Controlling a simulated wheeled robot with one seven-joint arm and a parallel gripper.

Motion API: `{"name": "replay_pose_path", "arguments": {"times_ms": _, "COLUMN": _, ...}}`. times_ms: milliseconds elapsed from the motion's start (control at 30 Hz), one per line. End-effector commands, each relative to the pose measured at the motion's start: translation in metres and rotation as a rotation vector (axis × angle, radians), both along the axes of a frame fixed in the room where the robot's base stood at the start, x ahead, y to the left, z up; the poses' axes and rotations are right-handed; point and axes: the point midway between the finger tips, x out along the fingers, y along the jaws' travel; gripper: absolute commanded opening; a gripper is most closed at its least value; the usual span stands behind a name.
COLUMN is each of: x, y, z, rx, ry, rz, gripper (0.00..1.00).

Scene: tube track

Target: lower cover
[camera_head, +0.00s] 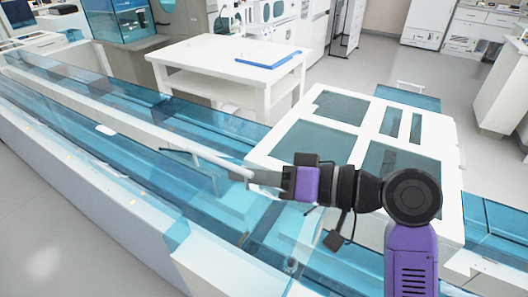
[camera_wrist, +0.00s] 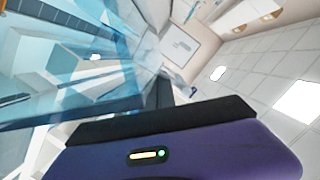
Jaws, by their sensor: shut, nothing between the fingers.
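A long track with clear blue covers runs from the upper left to the lower right of the head view. The clear blue cover (camera_head: 130,160) over its near channel carries a small white tab. A thin pale bar (camera_head: 220,163) with a dark far end slants above the track. My gripper (camera_head: 284,184) is shut and empty, beside the right end of this bar; I cannot tell whether they touch. In the wrist view a tilted clear blue panel (camera_wrist: 105,80) fills the left side, close to my gripper. The panel's hinge and lower edge are unclear.
A white framed lid with dark windows (camera_head: 372,110) lies over the track's right part, beside my arm. A white table (camera_head: 215,65) with a blue tray (camera_head: 268,58) stands behind the track. Open floor (camera_head: 40,240) lies at the lower left.

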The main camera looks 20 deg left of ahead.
Motion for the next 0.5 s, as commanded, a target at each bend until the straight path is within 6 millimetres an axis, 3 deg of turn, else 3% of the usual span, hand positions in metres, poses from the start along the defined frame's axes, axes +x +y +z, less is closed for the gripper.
{"name": "replay_pose_path", "arguments": {"times_ms": 33, "x": -0.011, "y": 0.002, "z": -0.021, "rx": -0.008, "ry": -0.042, "rz": 0.0, "gripper": 0.0}}
{"name": "replay_pose_path", "arguments": {"times_ms": 300, "x": -0.052, "y": 0.01, "z": -0.08, "rx": -0.051, "ry": -0.264, "rz": 0.001, "gripper": 0.0}}
{"name": "replay_pose_path", "arguments": {"times_ms": 500, "x": -0.07, "y": 0.014, "z": -0.119, "rx": -0.077, "ry": -0.401, "rz": 0.001, "gripper": 0.0}}
